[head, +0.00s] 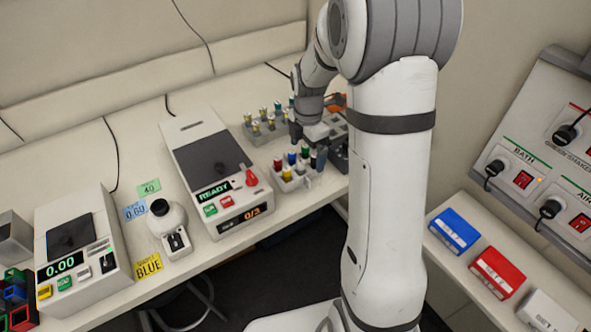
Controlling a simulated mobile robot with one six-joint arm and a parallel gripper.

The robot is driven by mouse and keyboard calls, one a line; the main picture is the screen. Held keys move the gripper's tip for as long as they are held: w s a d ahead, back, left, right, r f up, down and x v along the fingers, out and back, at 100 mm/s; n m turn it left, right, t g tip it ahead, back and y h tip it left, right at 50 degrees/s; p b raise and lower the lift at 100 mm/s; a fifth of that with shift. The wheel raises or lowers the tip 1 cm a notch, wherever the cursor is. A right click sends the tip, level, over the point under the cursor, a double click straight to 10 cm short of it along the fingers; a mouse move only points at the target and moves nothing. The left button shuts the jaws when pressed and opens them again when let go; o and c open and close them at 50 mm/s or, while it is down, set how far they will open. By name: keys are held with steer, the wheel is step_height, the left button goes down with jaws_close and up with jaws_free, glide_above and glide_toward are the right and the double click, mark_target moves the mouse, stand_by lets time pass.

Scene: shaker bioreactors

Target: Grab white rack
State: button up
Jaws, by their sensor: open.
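The white rack (287,184) stands on the bench, right of the large white machine, and holds several vials with red, blue, yellow, green and dark caps. My gripper (309,143) is open just behind and above the rack's far side. In this view the gripper partly overlaps the vials, and I cannot tell whether it touches the rack. The rack's far right part is partly hidden.
A grey rack (250,136) with yellow-capped vials stands behind the white one. The READY machine (209,160) is close on the left, a dark device (340,153) close on the right. The bench's front edge is just in front.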

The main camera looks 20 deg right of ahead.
mark_target(296, 171)
steer(key=f, duration=0.3)
steer(key=f+p, duration=0.1)
steer(key=f, duration=0.1)
steer(key=shift+w+a, duration=0.25)
steer(key=shift+a, duration=0.05)
steer(key=shift+c, duration=0.2)
steer(key=c, duration=1.1)
